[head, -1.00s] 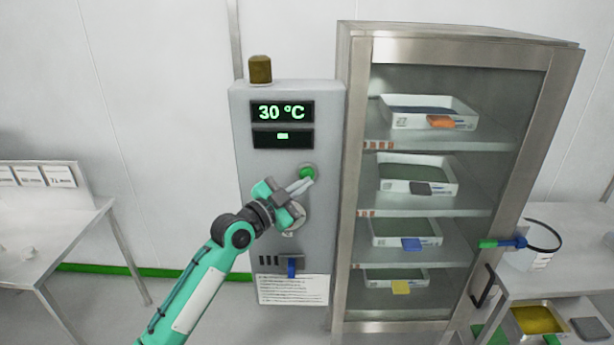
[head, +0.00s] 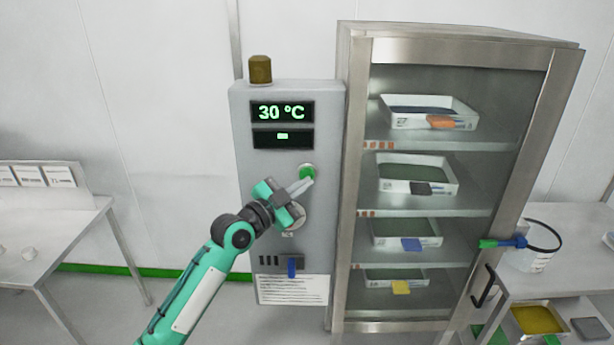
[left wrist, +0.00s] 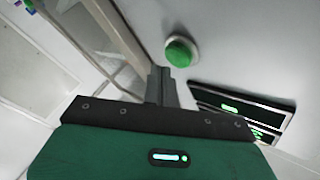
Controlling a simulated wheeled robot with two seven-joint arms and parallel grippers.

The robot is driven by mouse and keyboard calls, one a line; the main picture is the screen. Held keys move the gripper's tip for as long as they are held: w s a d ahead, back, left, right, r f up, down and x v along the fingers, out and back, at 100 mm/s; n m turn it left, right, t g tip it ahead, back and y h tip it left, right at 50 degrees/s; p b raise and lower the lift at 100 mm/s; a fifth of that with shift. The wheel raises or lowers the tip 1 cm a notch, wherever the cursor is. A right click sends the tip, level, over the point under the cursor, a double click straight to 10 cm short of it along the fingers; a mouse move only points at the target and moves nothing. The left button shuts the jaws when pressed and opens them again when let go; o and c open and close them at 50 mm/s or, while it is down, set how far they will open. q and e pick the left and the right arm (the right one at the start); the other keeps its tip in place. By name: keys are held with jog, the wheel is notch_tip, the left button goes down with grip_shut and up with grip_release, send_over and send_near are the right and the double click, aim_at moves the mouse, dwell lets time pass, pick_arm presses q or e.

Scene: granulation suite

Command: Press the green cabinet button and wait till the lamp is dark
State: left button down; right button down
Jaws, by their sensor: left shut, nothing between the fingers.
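The green button (head: 307,172) sits on a round pale base on the front of the grey control box (head: 240,190). It also shows in the left wrist view (left wrist: 180,52). My left gripper (head: 308,182) is shut and empty, its fingertips just below the button. In the left wrist view the closed fingertips (left wrist: 161,72) lie just short of the button; I cannot tell for sure whether they touch it. The amber-brown lamp (head: 260,69) on top of the box looks dull, with no glow. The upper display (head: 282,112) reads 30 °C. My right gripper is out of view.
A steel cabinet (head: 350,130) with a glass door stands right of the box, with several trays on shelves. Tables stand at left (head: 50,222) and right (head: 560,275).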

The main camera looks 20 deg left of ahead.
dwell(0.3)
pick_arm(q)
jog(key=shift+w+a+b, duration=0.1)
jog(key=shift+w+b, duration=0.25)
jog(key=shift+w, duration=0.05)
jog(key=shift+w+a+b, duration=0.15)
jog(key=shift+w+b, duration=0.3)
dwell(0.6)
jog(key=shift+s, duration=0.1)
dwell(0.3)
jog(key=shift+s+d+p, duration=0.25)
jog(key=shift+s+p, duration=0.2)
jog(key=shift+s, duration=0.35)
jog(key=s+p, duration=0.1)
jog(key=s, duration=0.1)
jog(key=s+d+p, duration=0.1)
jog(key=s, duration=0.1)
jog(key=shift+s+d, duration=0.2)
jog(key=shift+s, duration=0.15)
